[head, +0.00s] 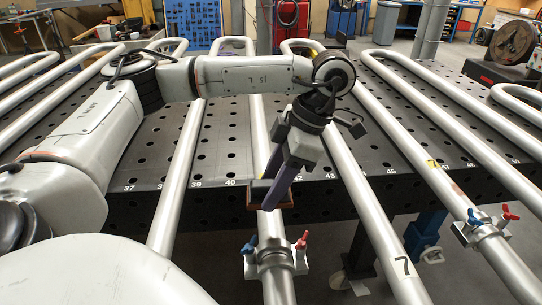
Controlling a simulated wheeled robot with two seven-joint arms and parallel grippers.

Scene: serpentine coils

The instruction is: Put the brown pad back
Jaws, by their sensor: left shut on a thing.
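The brown pad (257,196) is a small dark block with brown edges. It shows at the front edge of the black table, over a silver pipe of the coil. My left gripper (273,195) reaches down from the centre, and its long purple-blue finger is against the pad. The gripper is shut on the pad, and its finger hides part of it. I cannot tell whether the pad touches the pipe or the table edge. My right gripper is not in view.
Silver serpentine pipes (176,190) run across the perforated black table (222,150). A clamp with blue and red handles (275,258) sits on the pipe below the gripper. Another clamp (483,226) is at right. A dark disc-shaped part (512,41) stands at the back right.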

